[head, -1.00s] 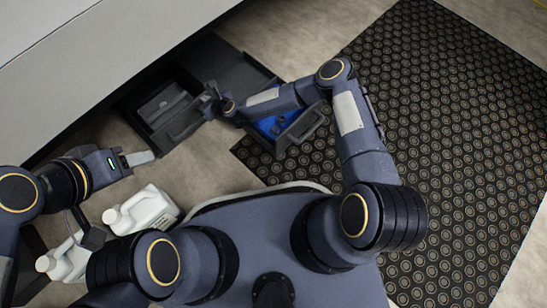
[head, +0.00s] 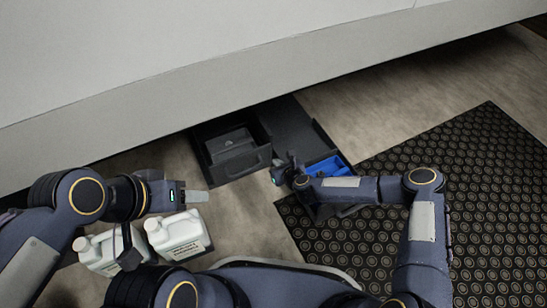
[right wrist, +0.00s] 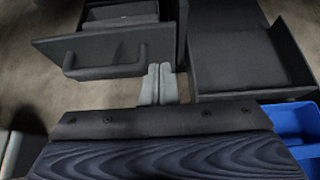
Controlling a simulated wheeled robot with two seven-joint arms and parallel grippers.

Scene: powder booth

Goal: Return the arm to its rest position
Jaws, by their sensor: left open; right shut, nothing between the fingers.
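My right gripper (head: 276,172) is shut and empty, just beside the right front of an open dark drawer (head: 240,165). In the right wrist view its pale fingertips (right wrist: 158,82) are closed together, near the right end of the drawer's bar handle (right wrist: 105,72); I cannot tell whether they touch it. My right arm is stretched out to the right and bent at the elbow. My left gripper (head: 197,196) is open and empty, held out to the left above the floor near two white jugs; only one pale finger shows clearly.
The white jugs (head: 178,237) (head: 102,252) stand at lower left. A second open dark compartment (right wrist: 245,58) lies right of the drawer, with a blue bin (head: 325,169) near it. A large grey cabinet body (head: 200,60) overhangs behind. A black studded mat (head: 450,190) covers the right floor.

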